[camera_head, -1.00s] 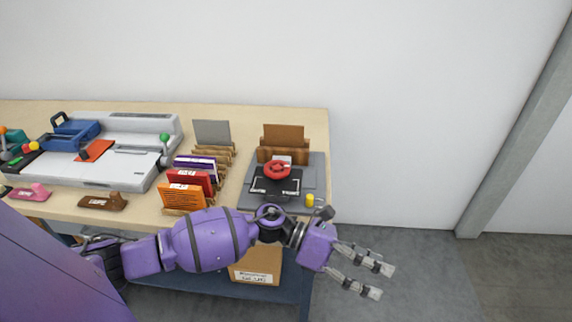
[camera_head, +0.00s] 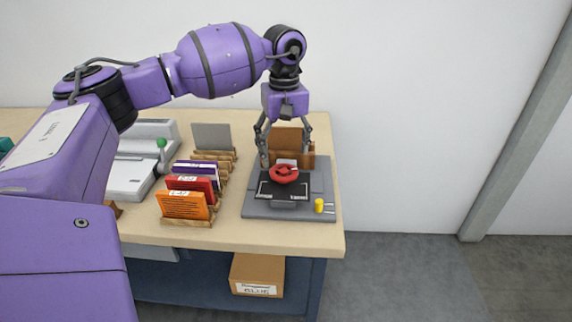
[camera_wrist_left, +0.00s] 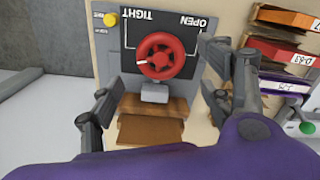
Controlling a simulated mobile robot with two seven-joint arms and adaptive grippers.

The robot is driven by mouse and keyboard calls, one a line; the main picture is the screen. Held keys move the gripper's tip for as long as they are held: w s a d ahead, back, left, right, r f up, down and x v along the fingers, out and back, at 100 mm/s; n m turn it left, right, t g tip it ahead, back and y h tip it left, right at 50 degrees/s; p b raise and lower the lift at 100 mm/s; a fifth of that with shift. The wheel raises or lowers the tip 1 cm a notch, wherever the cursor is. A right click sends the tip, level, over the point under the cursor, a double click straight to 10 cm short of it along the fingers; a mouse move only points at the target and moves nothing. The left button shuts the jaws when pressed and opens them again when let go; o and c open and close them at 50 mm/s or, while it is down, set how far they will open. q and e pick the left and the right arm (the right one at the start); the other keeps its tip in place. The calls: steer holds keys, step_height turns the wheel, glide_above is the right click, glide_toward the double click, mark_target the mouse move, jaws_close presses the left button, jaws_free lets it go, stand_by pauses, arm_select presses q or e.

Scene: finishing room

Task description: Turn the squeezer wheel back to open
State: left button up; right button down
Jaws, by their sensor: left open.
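The red squeezer wheel (camera_head: 284,174) sits on the black plate of the grey squeezer (camera_head: 250,204) at the table's right end. In the left wrist view the wheel (camera_wrist_left: 160,56) shows a white mark toward the left, on the side of the word TIGHT; OPEN is printed on the right. My left gripper (camera_head: 287,160) points down, above and slightly behind the wheel, its fingers spread wide. In the left wrist view its fingers (camera_wrist_left: 162,104) stand apart on either side, nearer than the wheel, with nothing between them. My right gripper is not in view.
A brown wooden holder (camera_head: 308,158) stands just behind the wheel. A yellow knob (camera_head: 319,205) is at the squeezer's front right. Orange (camera_head: 184,205), red and purple packs stand in racks to the left. A cardboard box (camera_head: 257,273) sits on the shelf below.

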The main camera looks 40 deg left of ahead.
mark_target(285, 169)
arm_select(q)
steer(key=shift+f, duration=2.5)
steer(key=c, duration=1.1)
